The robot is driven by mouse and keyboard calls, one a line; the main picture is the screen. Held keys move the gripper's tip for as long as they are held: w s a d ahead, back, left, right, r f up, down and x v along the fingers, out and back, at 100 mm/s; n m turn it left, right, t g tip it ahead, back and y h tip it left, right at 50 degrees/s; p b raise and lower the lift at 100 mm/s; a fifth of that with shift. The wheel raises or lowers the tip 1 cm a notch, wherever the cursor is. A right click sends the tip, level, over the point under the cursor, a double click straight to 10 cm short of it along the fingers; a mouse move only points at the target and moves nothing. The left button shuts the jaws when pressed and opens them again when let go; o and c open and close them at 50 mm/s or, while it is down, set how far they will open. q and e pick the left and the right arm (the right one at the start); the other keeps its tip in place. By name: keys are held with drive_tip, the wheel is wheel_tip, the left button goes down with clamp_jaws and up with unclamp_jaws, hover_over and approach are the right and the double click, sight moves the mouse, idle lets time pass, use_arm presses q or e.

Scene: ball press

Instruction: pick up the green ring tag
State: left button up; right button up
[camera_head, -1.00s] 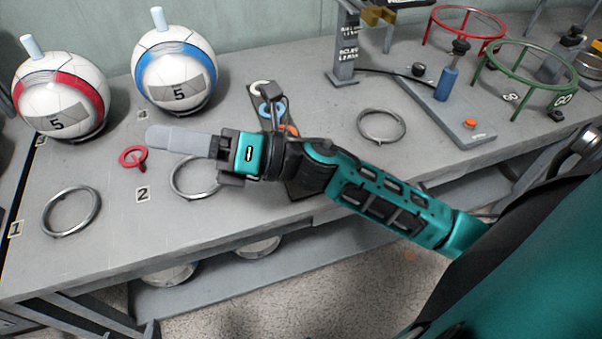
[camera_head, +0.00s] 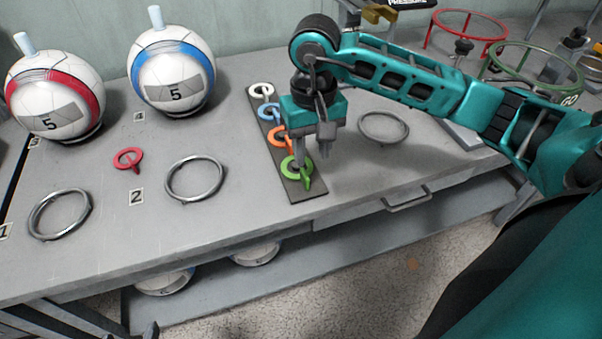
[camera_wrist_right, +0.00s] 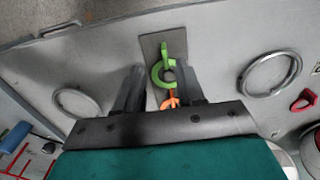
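The green ring tag (camera_head: 307,182) lies at the near end of a narrow dark grey board (camera_head: 312,194) on the bench. My right gripper (camera_head: 313,153) points down just above and beside it, and partly covers the board. In the right wrist view the open fingers (camera_wrist_right: 160,74) have the green tag (camera_wrist_right: 165,52) in the gap between them as seen from there. Nothing is held, and I cannot tell whether a finger touches the tag. The left gripper is not in view.
Orange (camera_head: 276,137), blue (camera_head: 266,112) and white (camera_head: 261,90) ring tags share the board. A red tag (camera_head: 128,160), metal rings (camera_head: 194,180) and two balls (camera_head: 172,70) stand to the left. Another metal ring (camera_head: 384,127) lies to the right.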

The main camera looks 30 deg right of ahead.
sight(308, 179)
drive_tip(key=f, duration=0.6)
drive_tip(key=f+b, duration=0.1)
drive_tip(key=f, duration=0.2)
drive_tip(key=shift+w+a+f, duration=0.15)
drive_tip(key=shift+w+f, duration=0.05)
drive_tip(key=shift+w, duration=0.15)
clamp_jaws()
